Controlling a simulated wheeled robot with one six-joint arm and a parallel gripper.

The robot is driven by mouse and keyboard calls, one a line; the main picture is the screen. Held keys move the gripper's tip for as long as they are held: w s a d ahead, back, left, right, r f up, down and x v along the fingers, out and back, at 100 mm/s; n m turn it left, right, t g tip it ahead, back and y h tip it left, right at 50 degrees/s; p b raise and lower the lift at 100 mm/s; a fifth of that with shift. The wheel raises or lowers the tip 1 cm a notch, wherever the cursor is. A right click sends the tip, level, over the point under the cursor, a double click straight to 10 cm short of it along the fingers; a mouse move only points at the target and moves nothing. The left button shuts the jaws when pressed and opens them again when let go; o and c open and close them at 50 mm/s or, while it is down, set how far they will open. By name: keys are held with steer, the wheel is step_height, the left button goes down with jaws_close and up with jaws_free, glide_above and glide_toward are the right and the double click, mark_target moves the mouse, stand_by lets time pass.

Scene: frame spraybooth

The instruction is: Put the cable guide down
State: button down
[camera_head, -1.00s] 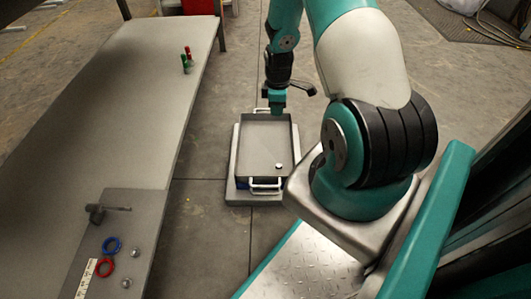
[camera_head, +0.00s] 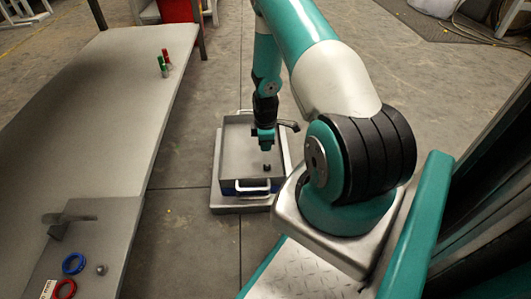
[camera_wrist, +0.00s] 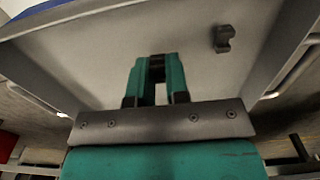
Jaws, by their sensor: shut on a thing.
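My gripper (camera_head: 266,148) points down into a grey tray (camera_head: 233,130) with white handles. In the wrist view my gripper (camera_wrist: 158,72) is shut on a small dark piece (camera_wrist: 157,66), seemingly the cable guide, mostly hidden between the green fingers. The tray floor (camera_wrist: 100,60) is just beyond the fingertips; I cannot tell whether the piece touches it. Another small dark clip-like piece (camera_wrist: 223,38) lies on the tray floor, up and right of the fingertips. A small dark thing (camera_head: 267,167) shows in the tray's near part in the head view.
The tray rests on a low grey platform (camera_head: 228,207) on the floor. To the left is a long grey bench (camera_head: 95,115) with red and green cylinders (camera_head: 164,66), a blue ring (camera_head: 73,263), a red ring (camera_head: 64,289) and a metal clamp (camera_head: 58,226). Much of the tray floor is bare.

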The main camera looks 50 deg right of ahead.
steer(key=shift+f+b, duration=0.5)
steer(key=shift+f, duration=0.95)
steer(key=shift+f, duration=0.15)
steer(key=c, duration=1.1)
jaws_free()
step_height(320, 180, up, 12)
steer(key=p, duration=0.7)
steer(key=shift+r+p, duration=0.2)
steer(key=shift+p, duration=0.2)
